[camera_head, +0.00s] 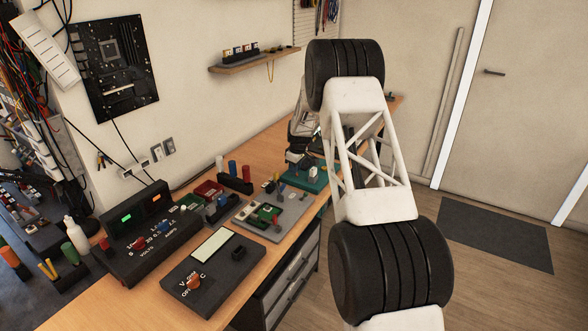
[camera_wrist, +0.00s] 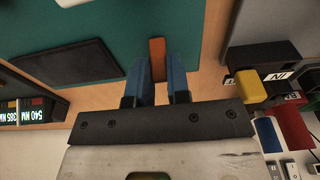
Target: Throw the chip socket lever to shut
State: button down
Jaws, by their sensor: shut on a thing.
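My gripper (camera_wrist: 158,76) shows in the wrist view with two blue fingers, shut on an orange-brown bar that looks like the chip socket lever (camera_wrist: 157,50). The bar stands between the fingertips at the edge of a teal board (camera_wrist: 110,20). A dark flat rectangular part (camera_wrist: 68,64) lies on that board to the left. In the head view the teal board (camera_head: 302,178) is on the bench, and my wrist and arm hide much of the area around it. The chip socket itself cannot be made out clearly.
Yellow (camera_wrist: 250,88) and red (camera_wrist: 290,125) blocks with dark parts sit close on the right in the wrist view. A dark box with a lit display (camera_wrist: 32,112) is at left. A grey tray (camera_head: 245,220) and a multimeter (camera_head: 235,275) stand nearer on the bench.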

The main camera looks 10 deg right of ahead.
jog(key=shift+s+d+r+t+y, duration=0.1)
jog(key=shift+s+d+t+y, duration=0.2)
jog(key=shift+t+y, duration=0.4)
jog(key=shift+s+d+t+y, duration=0.25)
jog(key=shift+s+t+y, duration=0.05)
jog(key=shift+t+y, duration=0.4)
jog(key=shift+s+d+t+y, duration=0.2)
jog(key=shift+t+y, duration=0.4)
jog(key=c, duration=1.1)
grip_release()
jog(key=shift+d, duration=0.1)
jog(key=shift+v, duration=3.8)
jog(key=shift+s, duration=0.15)
